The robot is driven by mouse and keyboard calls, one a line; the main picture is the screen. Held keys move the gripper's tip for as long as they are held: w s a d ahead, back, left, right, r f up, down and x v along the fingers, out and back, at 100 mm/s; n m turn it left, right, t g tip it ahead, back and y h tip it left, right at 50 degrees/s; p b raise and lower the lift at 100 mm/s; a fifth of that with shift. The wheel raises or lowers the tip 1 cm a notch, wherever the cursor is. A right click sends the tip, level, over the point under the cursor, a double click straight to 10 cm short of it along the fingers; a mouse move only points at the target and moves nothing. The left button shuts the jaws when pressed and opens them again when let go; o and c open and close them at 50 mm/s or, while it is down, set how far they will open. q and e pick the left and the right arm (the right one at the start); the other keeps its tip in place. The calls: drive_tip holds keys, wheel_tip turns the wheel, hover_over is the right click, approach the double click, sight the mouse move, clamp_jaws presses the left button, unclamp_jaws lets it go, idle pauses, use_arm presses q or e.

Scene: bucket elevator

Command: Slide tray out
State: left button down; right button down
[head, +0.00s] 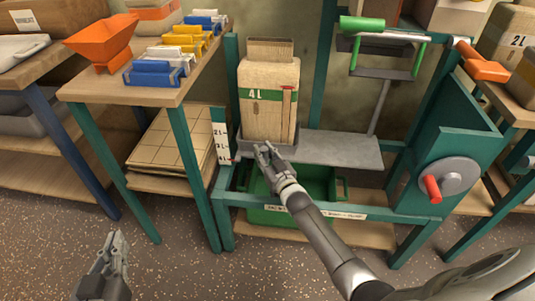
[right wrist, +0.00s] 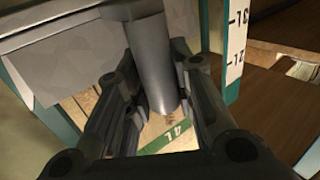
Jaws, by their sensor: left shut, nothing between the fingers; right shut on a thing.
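A grey metal tray (head: 287,152) sits in the teal frame under a tall tan container (head: 262,80) marked 4L, which stands upright. My right gripper (head: 264,152) is at the tray's front edge. In the right wrist view its fingers (right wrist: 155,105) are shut around a grey rounded bar (right wrist: 150,55), which looks like the tray's handle; its join to the tray is hard to see. The container's green 4L band (right wrist: 168,140) shows beyond the fingers. My left gripper (head: 112,262) is shut and empty, low at the lower left over the floor.
A grey plate (head: 345,150) extends right of the container. A green bin (head: 268,215) stands beneath. A crank wheel with a red knob (head: 431,189) is on the right. An orange funnel (head: 102,43) and coloured blocks stand on the left table. The front floor is open.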

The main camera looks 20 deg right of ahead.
drive_tip(key=shift+a+r, duration=0.1)
drive_tip(key=shift+a, duration=0.1)
drive_tip(key=c, duration=1.6)
unclamp_jaws()
drive_tip(key=o, duration=0.4)
drive_tip(key=shift+w+a, duration=0.15)
drive_tip(key=shift+s, duration=0.45)
drive_tip(key=s, duration=1.1)
drive_tip(key=shift+d, duration=0.35)
drive_tip(key=shift+s, duration=0.1)
